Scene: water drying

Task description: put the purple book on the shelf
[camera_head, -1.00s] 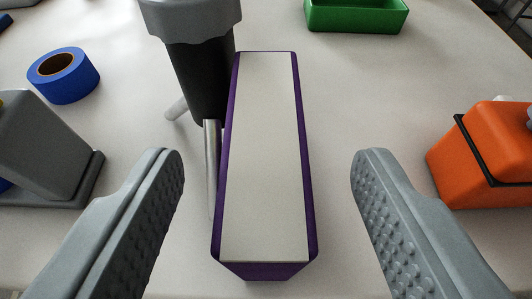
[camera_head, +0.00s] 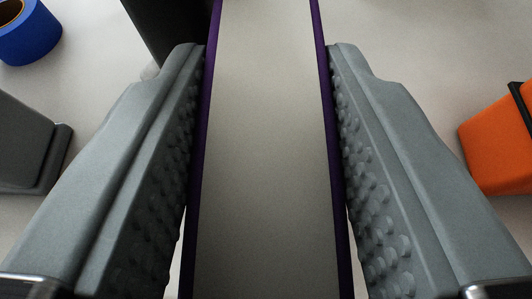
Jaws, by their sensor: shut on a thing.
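The purple book (camera_head: 266,150) stands upright between my fingers, its pale page edges facing the camera and its thin purple covers at the left and right. My gripper (camera_head: 266,60) is shut on the book, with one grey finger pressed against each cover. The far end of the book runs out of the top of the picture and its near end out of the bottom. No shelf is in view.
A dark upright object (camera_head: 165,25) stands close to the book's left at the top. A blue tape roll (camera_head: 28,35) and a grey block (camera_head: 28,145) are at the left. An orange container (camera_head: 497,145) is at the right. Pale tabletop (camera_head: 430,50) is clear at upper right.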

